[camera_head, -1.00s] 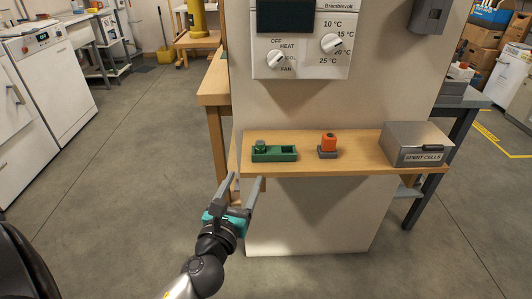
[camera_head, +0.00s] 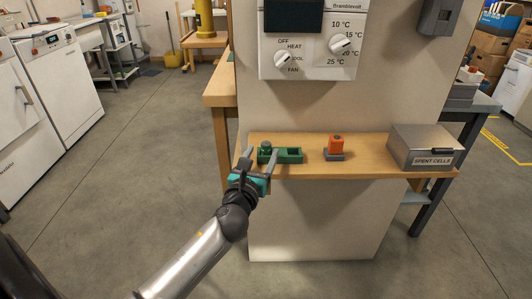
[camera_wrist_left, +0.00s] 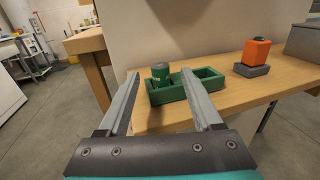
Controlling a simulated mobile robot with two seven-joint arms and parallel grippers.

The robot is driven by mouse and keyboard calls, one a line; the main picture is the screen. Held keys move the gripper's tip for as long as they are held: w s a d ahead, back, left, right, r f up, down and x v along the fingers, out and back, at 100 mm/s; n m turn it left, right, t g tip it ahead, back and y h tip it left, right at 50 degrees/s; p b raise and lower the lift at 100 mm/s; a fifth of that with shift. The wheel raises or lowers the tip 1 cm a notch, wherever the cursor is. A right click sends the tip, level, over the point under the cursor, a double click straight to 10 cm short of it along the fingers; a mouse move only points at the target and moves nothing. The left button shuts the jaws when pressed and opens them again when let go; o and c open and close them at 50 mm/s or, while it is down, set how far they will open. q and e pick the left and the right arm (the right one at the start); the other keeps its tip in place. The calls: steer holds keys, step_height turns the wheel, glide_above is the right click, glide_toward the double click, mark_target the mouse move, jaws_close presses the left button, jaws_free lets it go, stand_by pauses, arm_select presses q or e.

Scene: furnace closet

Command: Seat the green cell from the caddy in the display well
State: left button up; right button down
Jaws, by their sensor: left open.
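The green caddy (camera_head: 288,156) sits on the wooden shelf, with the green cell (camera_head: 266,147) upright in its left end; its right part looks empty. In the left wrist view the caddy (camera_wrist_left: 207,82) and the green cell (camera_wrist_left: 160,73) lie ahead, between the finger lines. My left gripper (camera_head: 259,160) is open and empty, just in front of the caddy, fingers pointing at it. The display well is not clearly identifiable; a wall unit with a dark display (camera_head: 293,15) hangs above the shelf. My right gripper is not in view.
An orange block on a grey base (camera_head: 335,146) stands right of the caddy. A grey metal box labelled SPENT CELLS (camera_head: 425,148) stands at the shelf's right end. The wooden shelf (camera_head: 370,160) is bare between them. The wall rises right behind.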

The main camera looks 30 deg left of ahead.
mark_target(266, 150)
arm_select(q)
steer(key=shift+x, duration=1.2)
jaws_close()
